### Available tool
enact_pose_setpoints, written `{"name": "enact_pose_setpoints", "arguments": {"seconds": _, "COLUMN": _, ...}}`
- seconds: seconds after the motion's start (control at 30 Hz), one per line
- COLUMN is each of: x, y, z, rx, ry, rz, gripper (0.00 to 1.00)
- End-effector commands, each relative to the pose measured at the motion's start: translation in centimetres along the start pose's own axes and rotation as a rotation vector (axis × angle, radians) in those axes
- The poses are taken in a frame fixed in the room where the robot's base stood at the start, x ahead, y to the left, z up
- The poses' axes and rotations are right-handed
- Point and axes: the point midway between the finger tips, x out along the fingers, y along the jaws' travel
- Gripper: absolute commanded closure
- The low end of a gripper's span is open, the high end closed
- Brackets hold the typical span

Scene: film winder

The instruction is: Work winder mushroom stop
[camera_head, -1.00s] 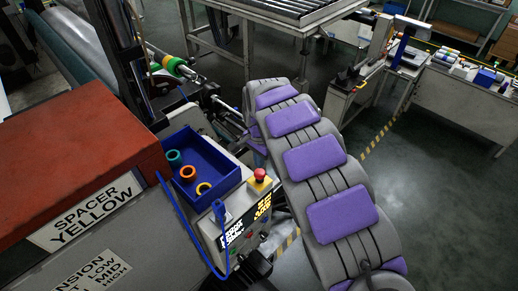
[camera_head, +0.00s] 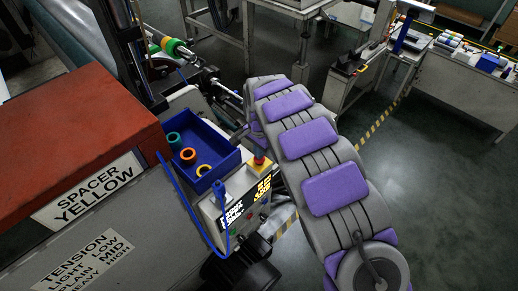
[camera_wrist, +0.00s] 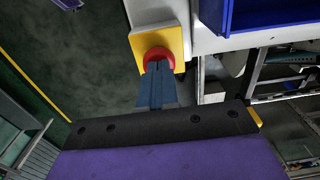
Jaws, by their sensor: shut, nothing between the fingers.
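The red mushroom stop (camera_head: 260,160) sits on a yellow square base (camera_head: 258,168) at the top of the winder's control box. In the wrist view the red stop (camera_wrist: 158,53) shows on its yellow plate (camera_wrist: 136,48) at upper middle. My gripper (camera_wrist: 158,66) is shut and empty, its blue-grey fingers pointing at the stop. The fingertips overlap the lower part of the red cap; whether they touch it I cannot tell. In the head view my purple-padded arm reaches towards the box and the gripper is mostly hidden.
A blue bin (camera_head: 214,168) with several coloured rings stands left of the stop, and its wall shows in the wrist view (camera_wrist: 262,16). The red-topped spacer cabinet (camera_head: 75,135) is at left.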

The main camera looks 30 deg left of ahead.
Motion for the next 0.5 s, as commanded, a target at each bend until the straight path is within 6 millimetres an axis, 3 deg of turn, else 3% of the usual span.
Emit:
{"name": "enact_pose_setpoints", "arguments": {"seconds": 0.27, "x": 0.7, "y": 0.3, "z": 0.2, "rx": 0.0, "ry": -0.009, "rz": 0.018, "gripper": 1.0}}
{"name": "enact_pose_setpoints", "arguments": {"seconds": 0.37, "x": -0.1, "y": 0.2, "z": 0.2, "rx": 0.0, "ry": -0.008, "rz": 0.017, "gripper": 1.0}}
{"name": "enact_pose_setpoints", "arguments": {"seconds": 0.5, "x": -2.8, "y": 0.2, "z": 0.2, "rx": 0.0, "ry": -0.005, "rz": 0.011, "gripper": 1.0}}
